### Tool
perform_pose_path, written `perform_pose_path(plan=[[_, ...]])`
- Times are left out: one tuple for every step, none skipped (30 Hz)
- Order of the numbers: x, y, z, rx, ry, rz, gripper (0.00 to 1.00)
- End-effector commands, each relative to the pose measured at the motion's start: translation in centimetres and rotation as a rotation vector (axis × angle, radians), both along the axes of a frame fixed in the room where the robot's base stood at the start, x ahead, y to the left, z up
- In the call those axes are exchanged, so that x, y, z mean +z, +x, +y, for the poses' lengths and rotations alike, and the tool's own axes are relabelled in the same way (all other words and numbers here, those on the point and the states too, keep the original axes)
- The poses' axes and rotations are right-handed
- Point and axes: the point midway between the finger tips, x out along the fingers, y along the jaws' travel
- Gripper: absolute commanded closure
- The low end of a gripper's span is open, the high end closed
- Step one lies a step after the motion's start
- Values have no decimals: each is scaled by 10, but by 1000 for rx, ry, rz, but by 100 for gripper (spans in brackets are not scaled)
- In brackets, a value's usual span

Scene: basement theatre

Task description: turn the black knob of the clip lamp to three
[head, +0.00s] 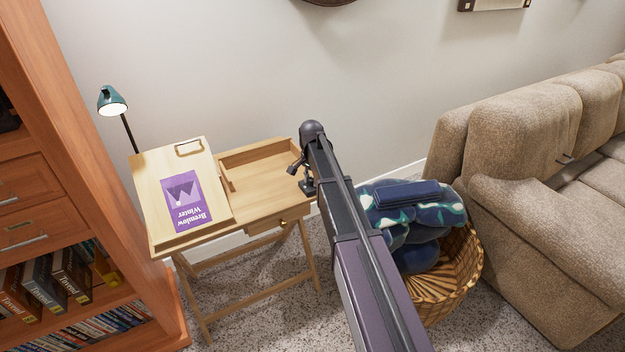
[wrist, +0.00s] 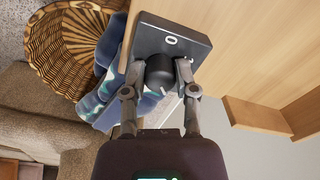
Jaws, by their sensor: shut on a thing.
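The clip lamp (head: 112,101) has a teal shade on a dark stem and stands at the left behind the wooden desk; the inside of its shade is bright. In the wrist view a round black knob (wrist: 159,70) sits on a dark box (wrist: 172,38) at the desk's edge. The box bears a white oval mark, and a short white line shows at the knob's lower side. My gripper (wrist: 161,76) is shut on the knob, one finger on each side. In the head view my gripper (head: 303,176) is at the desk's right end; the knob cannot be made out there.
The desk's sloped board (head: 152,190) holds a purple book (head: 183,203); a shallow open tray (head: 262,184) lies right of it. A wicker basket (head: 462,275) with a blue blanket (head: 392,220) stands beside the desk. A bookcase (head: 75,120) is left, a beige sofa (head: 530,190) right.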

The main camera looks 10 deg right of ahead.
Motion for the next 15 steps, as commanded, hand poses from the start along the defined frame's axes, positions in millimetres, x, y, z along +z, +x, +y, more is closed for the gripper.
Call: perform_pose_path(plan=[[0, 3, 0, -45, -1, -6, 100], [0, 3, 0, -73, -1, -7, 100], [0, 3, 0, -111, -1, -7, 100], [0, 3, 0, -139, -1, -7, 100], [0, 4, 0, -168, -1, -7, 100], [0, 4, 0, -206, 0, -6, 100], [0, 4, 0, -234, 0, -6, 100], [0, 4, 0, -263, 0, -6, 100], [0, 4, 0, -300, 0, -6, 100], [0, 4, 0, -328, 0, -6, 100], [0, 4, 0, -355, 0, -6, 100], [0, 4, 0, -390, 0, -6, 100], [0, 4, 0, -416, 0, -6, 100], [0, 4, 0, -441, 0, -6, 100], [0, 4, 0, -472, 0, -6, 100]])
